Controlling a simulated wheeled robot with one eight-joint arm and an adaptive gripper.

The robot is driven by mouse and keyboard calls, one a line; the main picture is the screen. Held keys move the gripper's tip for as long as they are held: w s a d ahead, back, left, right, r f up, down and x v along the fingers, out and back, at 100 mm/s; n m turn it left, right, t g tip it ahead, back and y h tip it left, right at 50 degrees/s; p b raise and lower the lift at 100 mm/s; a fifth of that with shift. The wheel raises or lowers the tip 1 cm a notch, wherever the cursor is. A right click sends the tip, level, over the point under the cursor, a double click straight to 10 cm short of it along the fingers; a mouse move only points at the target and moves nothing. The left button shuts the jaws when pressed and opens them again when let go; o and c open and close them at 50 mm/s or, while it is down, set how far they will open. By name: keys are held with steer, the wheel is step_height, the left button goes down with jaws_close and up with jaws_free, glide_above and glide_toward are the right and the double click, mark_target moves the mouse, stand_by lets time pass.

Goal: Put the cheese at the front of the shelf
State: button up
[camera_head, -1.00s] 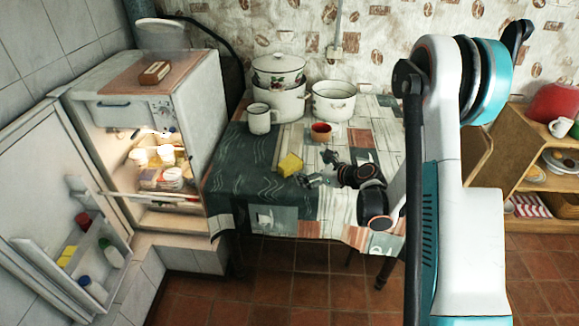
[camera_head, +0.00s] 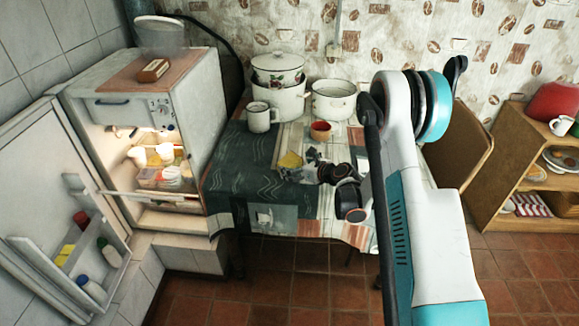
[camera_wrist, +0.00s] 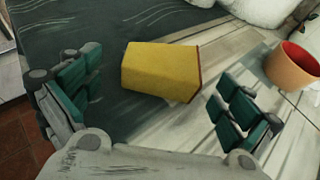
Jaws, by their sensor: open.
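The cheese (camera_wrist: 158,70) is a yellow wedge-like block lying on the table. In the wrist view it lies between and just ahead of the spread fingers of my gripper (camera_wrist: 165,100), which is open and empty. In the head view the cheese (camera_head: 290,160) shows near the middle of the table, and my gripper (camera_head: 312,170) is close beside it, low over the tabletop. The fridge (camera_head: 155,130) stands at the left with its door open. Its lit shelf (camera_head: 150,196) holds several pale tubs and packages.
An orange-red cup (camera_head: 321,131) stands behind my gripper; it also shows in the wrist view (camera_wrist: 290,68). A white mug (camera_head: 260,120) and enamel pots (camera_head: 333,102) stand farther back. The open fridge door (camera_head: 60,200) has bottles in its rack. A wooden shelf unit (camera_head: 530,150) is at the right.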

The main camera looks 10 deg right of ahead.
mark_target(289, 160)
steer(key=x, duration=0.1)
steer(key=b+x, duration=0.1)
steer(key=x, duration=0.1)
steer(key=b+x, duration=0.1)
steer(key=shift+w+a+r, duration=0.1)
steer(key=shift+w+r, duration=0.1)
steer(key=shift+w, duration=0.2)
steer(key=c, duration=1.4)
steer(key=shift+r, duration=0.2)
step_height(289, 160, up, 19)
steer(key=p, duration=0.7)
steer(key=s+r+m+h, duration=0.1)
steer(key=s+r, duration=0.2)
steer(key=s, duration=0.8)
steer(key=s+r+m+h, duration=0.1)
steer(key=s+r, duration=0.3)
steer(key=s, duration=0.7)
steer(key=shift+s+r+t, duration=0.2)
steer(key=shift+r+t, duration=0.15)
steer(key=shift+t, duration=0.05)
